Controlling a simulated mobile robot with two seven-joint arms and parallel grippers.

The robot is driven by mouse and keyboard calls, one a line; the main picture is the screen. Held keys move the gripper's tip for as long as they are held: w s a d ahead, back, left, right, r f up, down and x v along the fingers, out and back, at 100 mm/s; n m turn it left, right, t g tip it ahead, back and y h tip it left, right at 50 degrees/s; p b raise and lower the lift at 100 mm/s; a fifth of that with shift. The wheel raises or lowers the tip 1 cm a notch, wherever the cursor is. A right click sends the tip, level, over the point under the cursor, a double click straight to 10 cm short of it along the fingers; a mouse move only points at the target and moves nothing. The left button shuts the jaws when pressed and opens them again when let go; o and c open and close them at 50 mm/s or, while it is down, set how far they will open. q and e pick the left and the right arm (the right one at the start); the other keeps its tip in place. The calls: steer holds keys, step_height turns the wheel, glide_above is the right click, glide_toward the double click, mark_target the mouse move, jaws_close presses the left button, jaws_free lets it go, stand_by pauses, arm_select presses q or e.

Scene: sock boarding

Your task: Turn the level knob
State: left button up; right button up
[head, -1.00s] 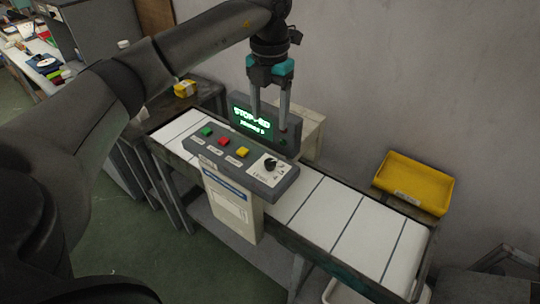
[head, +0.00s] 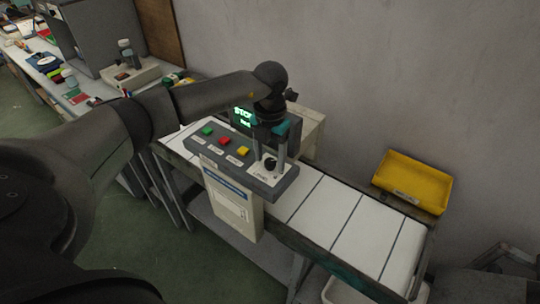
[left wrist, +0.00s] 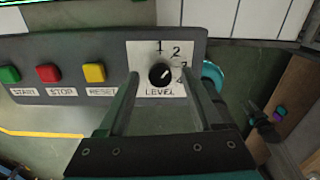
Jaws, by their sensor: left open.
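The level knob (left wrist: 160,74) is a round black dial on a white plate marked LEVEL with numbers around it. Its white pointer mark aims up and to the right in the left wrist view. The knob (head: 270,164) also shows at the right end of the grey control panel (head: 225,168) in the head view. My left gripper (head: 271,167) is open and points down over the knob. In the left wrist view its two fingers (left wrist: 163,82) stand on either side of the knob, with space between. Contact cannot be told. My right gripper is not in view.
Green (left wrist: 9,74), red (left wrist: 48,73) and yellow (left wrist: 93,72) buttons sit left of the knob on the panel. A display (head: 242,112) behind it is partly hidden by my arm. A white slatted conveyor (head: 335,215) runs right towards a yellow bin (head: 413,181).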

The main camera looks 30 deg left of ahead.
arm_select(q)
steer(key=shift+c, duration=0.4)
jaws_close()
steer(key=shift+r+n, duration=0.1)
steer(key=shift+n, duration=0.3)
steer(key=n+p, duration=0.1)
steer(key=n, duration=0.2)
steer(key=shift+n, duration=0.3)
steer(key=shift+n+p, duration=0.6)
steer(key=shift+n, duration=1.2)
steer(key=shift+o, duration=0.4)
jaws_free()
